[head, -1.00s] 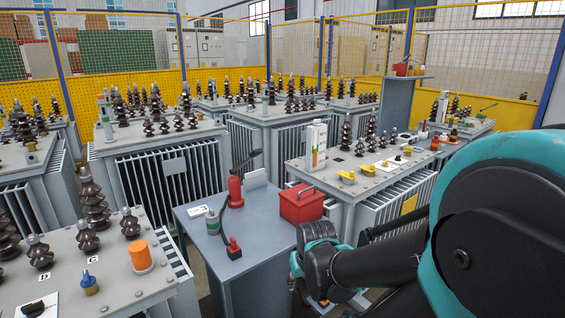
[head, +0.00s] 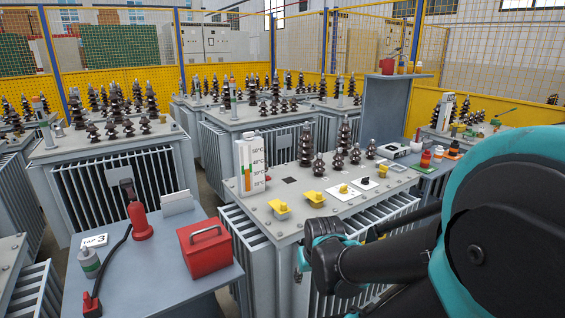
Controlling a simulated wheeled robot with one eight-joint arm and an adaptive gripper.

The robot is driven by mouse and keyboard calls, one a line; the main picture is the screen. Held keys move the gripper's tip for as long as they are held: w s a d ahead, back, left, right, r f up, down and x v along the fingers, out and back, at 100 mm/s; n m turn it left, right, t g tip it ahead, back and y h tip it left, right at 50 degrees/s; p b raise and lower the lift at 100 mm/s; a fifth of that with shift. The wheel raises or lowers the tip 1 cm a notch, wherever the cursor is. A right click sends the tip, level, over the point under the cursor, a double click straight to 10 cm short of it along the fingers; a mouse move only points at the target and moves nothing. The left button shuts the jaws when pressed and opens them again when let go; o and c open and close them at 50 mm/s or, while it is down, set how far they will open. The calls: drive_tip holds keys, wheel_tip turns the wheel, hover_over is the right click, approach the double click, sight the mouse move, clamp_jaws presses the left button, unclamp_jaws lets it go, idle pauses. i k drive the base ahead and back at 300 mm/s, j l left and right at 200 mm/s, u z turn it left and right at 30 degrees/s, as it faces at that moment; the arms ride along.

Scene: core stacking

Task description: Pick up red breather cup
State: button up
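Several small red items are in view, and I cannot tell for sure which is the breather cup. A small red cup-like item (head: 388,66) stands on the high grey shelf at the back right. A red bottle-like item (head: 426,159) stands on the blue-grey side table at the right, beside an orange-topped one (head: 453,150). My arm reaches in from the right, and my gripper (head: 303,262) hangs down in front of the nearest transformer, far from these items. Its fingers are mostly hidden by my wrist, so its opening is unclear.
A blue-grey table (head: 150,285) at lower left bears a red toolbox (head: 206,252), a red corded tool (head: 139,220) and a grey-green cylinder (head: 89,263). The nearest transformer (head: 300,225) has yellow parts and a temperature gauge on top. Yellow mesh fencing stands behind.

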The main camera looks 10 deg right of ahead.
sight(425, 160)
drive_tip(key=i+l, duration=0.1)
drive_tip(key=l, duration=0.25)
drive_tip(key=i+l, duration=0.1)
drive_tip(key=l, duration=0.3)
drive_tip(key=i+l, duration=0.15)
drive_tip(key=l, duration=0.2)
drive_tip(key=i+l, duration=0.1)
drive_tip(key=l, duration=0.3)
drive_tip(key=i+l, duration=0.1)
drive_tip(key=l, duration=0.25)
drive_tip(key=i+l, duration=0.1)
drive_tip(key=l, duration=0.3)
drive_tip(key=i+l, duration=0.15)
drive_tip(key=l, duration=0.2)
